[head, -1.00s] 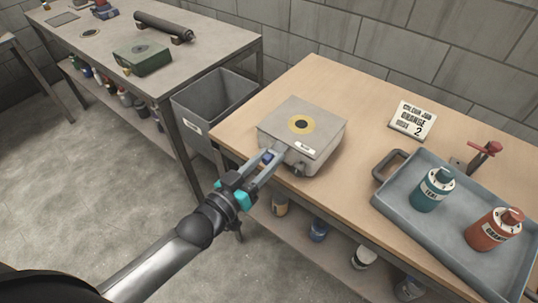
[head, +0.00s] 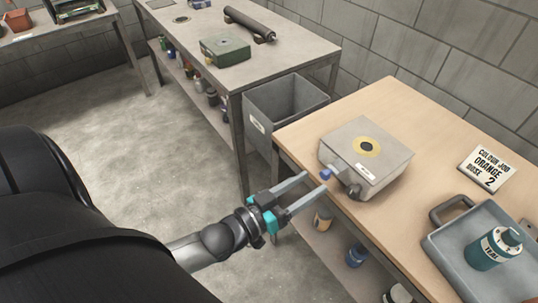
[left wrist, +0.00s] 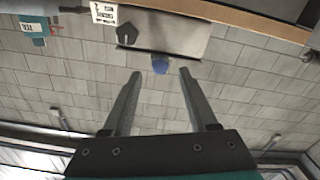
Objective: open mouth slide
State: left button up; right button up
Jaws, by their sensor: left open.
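A pale grey box (head: 352,145) sits on the wooden table near its left edge. In the left wrist view the box (left wrist: 180,40) appears upside down, and the blue knob (left wrist: 160,64) lies beyond the gap between the open fingers (left wrist: 160,73). My right gripper is not in view.
A grey tray (head: 455,240) with a teal bottle (head: 493,250) stands on the wooden table (head: 430,125) at right, near a sign (head: 487,168). A grey bin (head: 285,100) stands left of the table. A bench beyond holds a green box (head: 225,49) and a dark roller (head: 249,22).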

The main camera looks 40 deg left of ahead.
pick_arm(q)
jog(key=p+v, duration=0.1)
jog(key=v, duration=0.9)
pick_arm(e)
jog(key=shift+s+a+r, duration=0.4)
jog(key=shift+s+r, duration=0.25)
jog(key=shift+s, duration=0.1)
pick_arm(q)
jog(key=s+a+f+g+y, duration=0.2)
jog(key=f, duration=0.7)
jog(key=s+a+f+g+y, duration=0.1)
jog(key=s+f+g, duration=0.15)
jog(key=f, duration=0.55)
jog(key=s+a+f+g+y, duration=0.1)
jog(key=a+f+g+y, duration=0.15)
jog(key=f, duration=0.65)
jog(key=s+d+f+g, duration=0.2)
jog(key=s+f+g, duration=0.2)
jog(key=s+f, duration=0.3)
jog(key=s+d+f+m+g, duration=0.1)
jog(key=s+d+f+g, duration=0.2)
jog(key=s, duration=0.7)
notch_tip(320, 180, down, 4)
jog(key=shift+s+r+g+y, duration=0.1)
jog(key=shift+s+g+y, duration=0.25)
jog(key=shift+g, duration=0.65)
